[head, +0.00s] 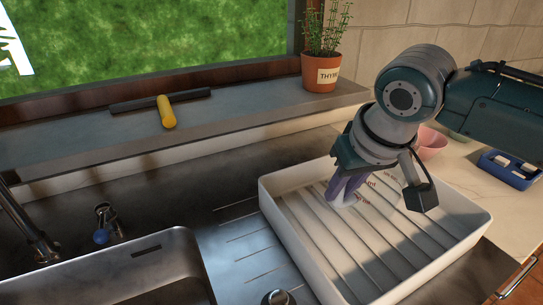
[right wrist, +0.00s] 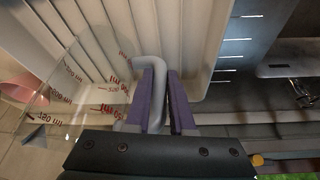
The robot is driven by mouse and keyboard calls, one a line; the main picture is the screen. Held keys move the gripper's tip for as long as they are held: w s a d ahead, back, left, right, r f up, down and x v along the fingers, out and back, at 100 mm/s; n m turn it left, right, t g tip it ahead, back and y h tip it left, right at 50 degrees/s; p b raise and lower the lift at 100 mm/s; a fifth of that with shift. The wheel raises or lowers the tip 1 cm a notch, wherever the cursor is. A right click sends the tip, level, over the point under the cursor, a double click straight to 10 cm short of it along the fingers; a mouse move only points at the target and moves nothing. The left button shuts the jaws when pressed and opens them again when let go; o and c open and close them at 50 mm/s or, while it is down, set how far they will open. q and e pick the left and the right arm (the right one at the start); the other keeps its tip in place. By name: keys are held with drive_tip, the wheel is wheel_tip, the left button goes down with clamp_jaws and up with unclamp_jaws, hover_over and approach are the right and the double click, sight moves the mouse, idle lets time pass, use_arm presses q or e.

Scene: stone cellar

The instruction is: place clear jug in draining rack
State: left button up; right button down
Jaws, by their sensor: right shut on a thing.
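The clear jug (head: 368,190) has red volume marks and a pale handle. My right gripper (head: 345,186) is shut on the handle, its purple fingers on either side. In the right wrist view the jug (right wrist: 85,75) shows at the left, its handle (right wrist: 150,66) between the fingers (right wrist: 160,98). The white draining rack (head: 318,228) with its ribbed floor stands on the counter right of the sink. The jug is over or inside the rack; I cannot tell whether it touches the floor. The gripper partly hides the jug. My left gripper is not in view.
The sink (head: 120,275) and taps (head: 105,225) are at the left. A potted thyme (head: 322,55) and a yellow-handled tool (head: 166,111) are on the sill. The rack's front half is bare.

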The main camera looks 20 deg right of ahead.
sight(340, 205)
drive_tip(key=shift+f+b, duration=0.35)
drive_tip(key=shift+f, duration=1.7)
drive_tip(key=shift+f, duration=0.1)
drive_tip(key=c, duration=0.8)
unclamp_jaws()
drive_tip(key=shift+o, duration=0.2)
